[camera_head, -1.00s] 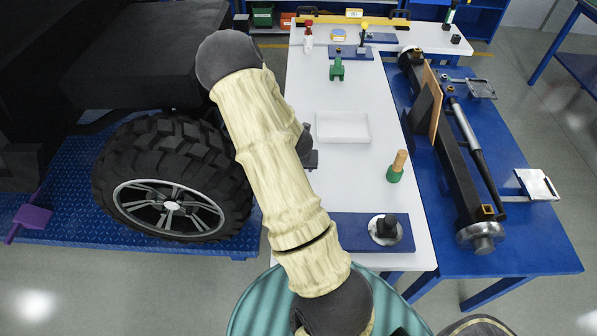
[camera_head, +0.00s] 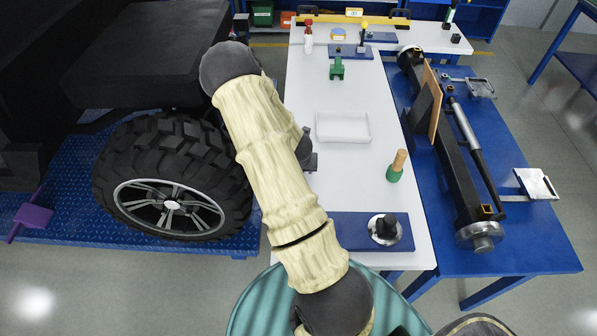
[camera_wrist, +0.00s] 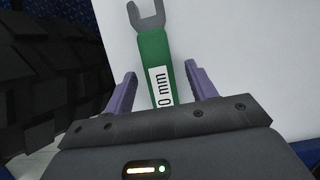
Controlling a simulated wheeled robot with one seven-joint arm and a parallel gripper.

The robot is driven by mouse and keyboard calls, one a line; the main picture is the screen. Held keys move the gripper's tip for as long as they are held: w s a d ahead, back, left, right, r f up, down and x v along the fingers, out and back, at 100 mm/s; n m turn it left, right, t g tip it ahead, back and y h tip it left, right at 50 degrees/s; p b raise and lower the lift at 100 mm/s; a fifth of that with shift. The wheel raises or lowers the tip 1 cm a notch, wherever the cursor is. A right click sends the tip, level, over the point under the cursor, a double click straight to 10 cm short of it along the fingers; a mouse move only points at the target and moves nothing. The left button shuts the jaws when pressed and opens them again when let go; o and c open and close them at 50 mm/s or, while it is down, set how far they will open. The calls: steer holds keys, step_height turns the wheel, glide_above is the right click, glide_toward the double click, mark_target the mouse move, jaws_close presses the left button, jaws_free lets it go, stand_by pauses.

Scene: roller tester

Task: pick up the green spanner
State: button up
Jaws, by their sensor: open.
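The green spanner (camera_wrist: 153,58) shows in the wrist view, with a grey open jaw at its top end and a white label ending in "0 mm" on its green handle. It lies on the white table top (camera_wrist: 235,45). My gripper (camera_wrist: 160,80) is open, with its two purple fingers on either side of the handle. I cannot tell how far above the table the fingertips are. The lower end of the spanner is hidden behind my gripper body. In the head view my arm hides the spanner, and only a dark part of my gripper (camera_head: 311,162) shows beside the arm.
A large black tyre (camera_head: 172,180) stands left of the table and also fills the left of the wrist view (camera_wrist: 50,90). On the table are a white tray (camera_head: 343,127), a green tool with a wooden handle (camera_head: 396,168) and a blue plate (camera_head: 345,230).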

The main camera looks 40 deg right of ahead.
steer(key=shift+f, duration=0.25)
stand_by(0.4)
jaws_close()
